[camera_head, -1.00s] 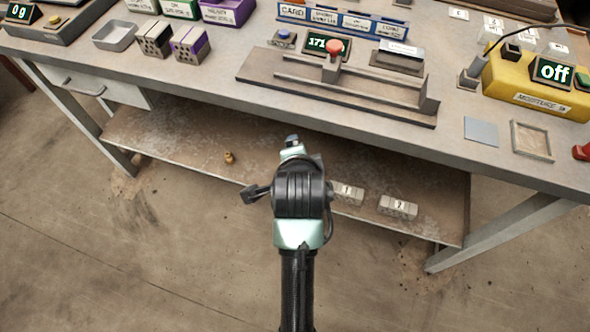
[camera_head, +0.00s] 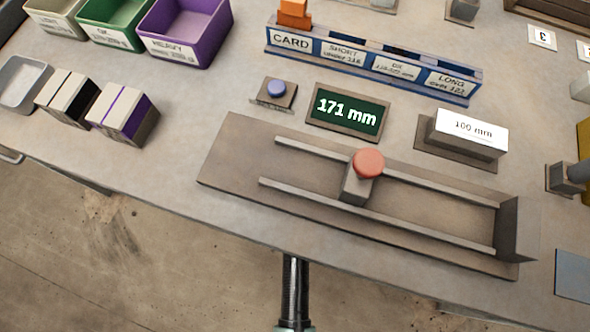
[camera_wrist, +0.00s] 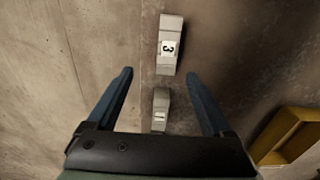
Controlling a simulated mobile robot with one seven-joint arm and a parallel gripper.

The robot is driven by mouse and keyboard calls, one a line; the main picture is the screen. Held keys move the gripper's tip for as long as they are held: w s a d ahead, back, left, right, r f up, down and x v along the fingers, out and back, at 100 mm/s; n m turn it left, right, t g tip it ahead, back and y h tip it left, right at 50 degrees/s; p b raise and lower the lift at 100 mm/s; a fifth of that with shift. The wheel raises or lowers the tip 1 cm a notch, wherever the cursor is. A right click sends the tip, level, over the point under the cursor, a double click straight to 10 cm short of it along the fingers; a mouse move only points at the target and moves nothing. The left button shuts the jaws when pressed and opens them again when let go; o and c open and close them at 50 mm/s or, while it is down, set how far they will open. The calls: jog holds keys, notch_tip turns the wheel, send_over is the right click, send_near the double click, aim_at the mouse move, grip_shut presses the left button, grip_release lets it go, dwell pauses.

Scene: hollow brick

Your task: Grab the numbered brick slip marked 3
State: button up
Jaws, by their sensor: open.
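The brick slip marked 3 (camera_wrist: 167,50) is a pale grey block with a white label, lying in the upper middle of the wrist view. My gripper (camera_wrist: 158,73) is open, with its two blue fingers spread to either side and nothing held. Slip 3 lies ahead of the fingertips, roughly in line with the gap between them. A second pale slip (camera_wrist: 160,112) shows nearer, between the fingers in the picture; its label is hard to read.
In the wrist view a yellow object (camera_wrist: 288,138) stands at the lower right, and bare brownish surface lies around the slips. In the head view the tabletop holds a measuring slide (camera_head: 240,155), a 171 mm display (camera_head: 347,112) and a card rack (camera_head: 370,62).

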jog(key=f+b, duration=0.1)
jog(key=f, duration=0.1)
jog(key=f+b, duration=0.1)
jog(key=f, duration=0.2)
jog(key=f+b, duration=0.1)
jog(key=f, duration=0.1)
jog(key=shift+w+f, duration=0.3)
jog(key=shift+w+a+f+b, duration=0.15)
jog(key=shift+f+b, duration=0.4)
jog(key=shift+f, duration=0.35)
jog(key=shift+w+f+b, duration=0.2)
jog(key=shift+f+b, duration=0.35)
jog(key=shift+f, duration=0.3)
jog(key=shift+w+a+f+b, duration=0.15)
jog(key=shift+f+b, duration=0.4)
jog(key=shift+f, duration=0.35)
jog(key=shift+d, duration=0.1)
jog(key=shift+c, duration=0.2)
grip_shut()
